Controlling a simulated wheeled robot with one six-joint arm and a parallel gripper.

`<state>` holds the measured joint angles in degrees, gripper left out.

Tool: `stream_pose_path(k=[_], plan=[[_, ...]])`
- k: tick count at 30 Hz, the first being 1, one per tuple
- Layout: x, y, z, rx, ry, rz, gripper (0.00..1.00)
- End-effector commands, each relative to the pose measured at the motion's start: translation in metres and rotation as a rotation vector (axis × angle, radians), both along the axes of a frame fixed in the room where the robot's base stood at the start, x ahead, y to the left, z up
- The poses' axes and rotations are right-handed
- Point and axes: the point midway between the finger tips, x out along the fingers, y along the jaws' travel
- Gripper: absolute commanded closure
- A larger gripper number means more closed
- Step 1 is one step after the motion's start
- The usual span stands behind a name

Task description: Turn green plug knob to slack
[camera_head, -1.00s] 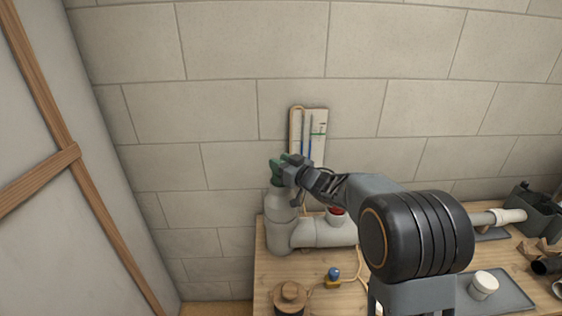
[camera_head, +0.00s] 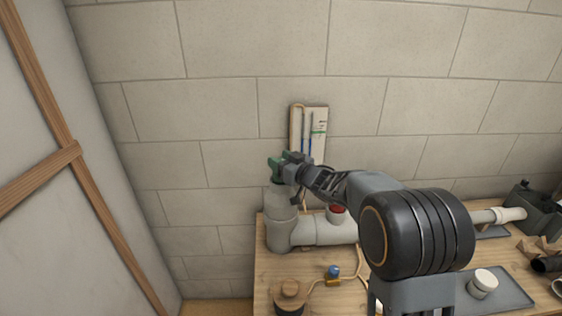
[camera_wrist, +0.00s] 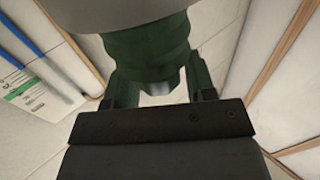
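The green plug knob (camera_head: 276,168) is at the top of the upright grey pipe (camera_head: 281,235) at the table's left end. A pale grey section (camera_head: 280,198) sits between knob and pipe. My gripper (camera_head: 285,167) reaches the knob from the right. In the wrist view, the green knob (camera_wrist: 150,50) lies between my gripper's two dark green fingers (camera_wrist: 163,85), which appear closed against its sides. A rounded grey surface (camera_wrist: 130,12) shows beyond the knob. The line between fingers and knob is hard to make out, as both are green.
A white board (camera_head: 319,130) stands against the block wall behind the pipe. The pipe's side branch (camera_head: 325,231) runs right, with a red-topped opening (camera_head: 337,214). A blue knob (camera_head: 333,271) and a round wooden piece (camera_head: 290,293) are in front. A grey tray (camera_head: 510,291) lies right.

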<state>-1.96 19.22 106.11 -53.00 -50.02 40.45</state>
Motion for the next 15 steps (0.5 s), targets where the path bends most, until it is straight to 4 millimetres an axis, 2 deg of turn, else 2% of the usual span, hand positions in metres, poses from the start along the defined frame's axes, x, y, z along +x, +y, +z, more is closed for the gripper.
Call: stream_pose_path(k=[1,4,11,15], plan=[[0.0,0.0,-0.0003,-0.001,0.001,0.0,0.45],[0.0,0.0,-0.0007,0.0,0.001,0.0,0.36],[-0.0005,-0.0006,-0.0012,-0.001,0.002,0.0,0.36],[-0.0079,-0.0075,-0.0017,-0.001,0.002,-0.001,0.36]])
